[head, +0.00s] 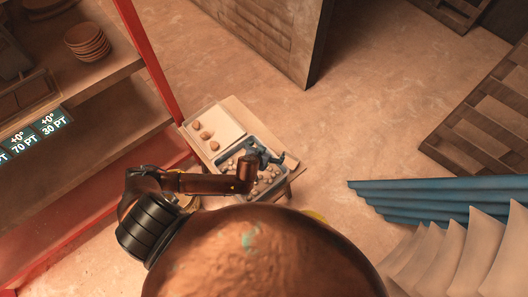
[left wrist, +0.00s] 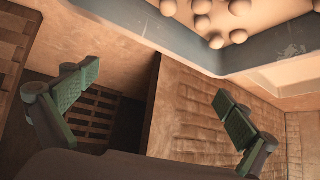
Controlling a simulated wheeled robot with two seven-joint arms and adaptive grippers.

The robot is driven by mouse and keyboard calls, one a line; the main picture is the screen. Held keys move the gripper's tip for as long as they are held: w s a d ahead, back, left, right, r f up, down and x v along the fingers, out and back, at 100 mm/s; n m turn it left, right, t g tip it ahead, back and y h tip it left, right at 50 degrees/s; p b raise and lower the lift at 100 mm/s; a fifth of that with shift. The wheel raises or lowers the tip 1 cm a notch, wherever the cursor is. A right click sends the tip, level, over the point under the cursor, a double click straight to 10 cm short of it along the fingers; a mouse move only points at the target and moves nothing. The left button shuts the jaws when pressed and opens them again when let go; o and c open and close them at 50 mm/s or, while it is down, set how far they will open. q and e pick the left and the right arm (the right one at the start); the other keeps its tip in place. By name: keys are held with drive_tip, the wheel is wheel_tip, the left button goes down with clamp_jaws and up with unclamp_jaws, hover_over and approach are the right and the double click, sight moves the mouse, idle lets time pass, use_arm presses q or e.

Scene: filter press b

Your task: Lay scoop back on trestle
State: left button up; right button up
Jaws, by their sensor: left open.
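The trestle (head: 240,107) is a small pale wooden stand left of centre in the head view. My left gripper (head: 268,155) is over the far right part of the blue-grey tray on the trestle. In the left wrist view my left gripper (left wrist: 157,108) has its two green-padded fingers wide apart, with nothing between them. I cannot make out the scoop in either view; the gripper and arm hide part of the tray. My right gripper is not in view.
The blue-grey tray (left wrist: 185,38) holds several pale round lumps. A white board (head: 218,122) beside it carries brown lumps. Red-framed shelves (head: 150,62) stand to the left. Blue and pale ribbed panels (head: 430,195) stand at the right. The floor beyond the trestle is clear.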

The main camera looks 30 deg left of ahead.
use_arm(q)
drive_tip(key=v, duration=0.6)
drive_tip(key=shift+p, duration=0.4)
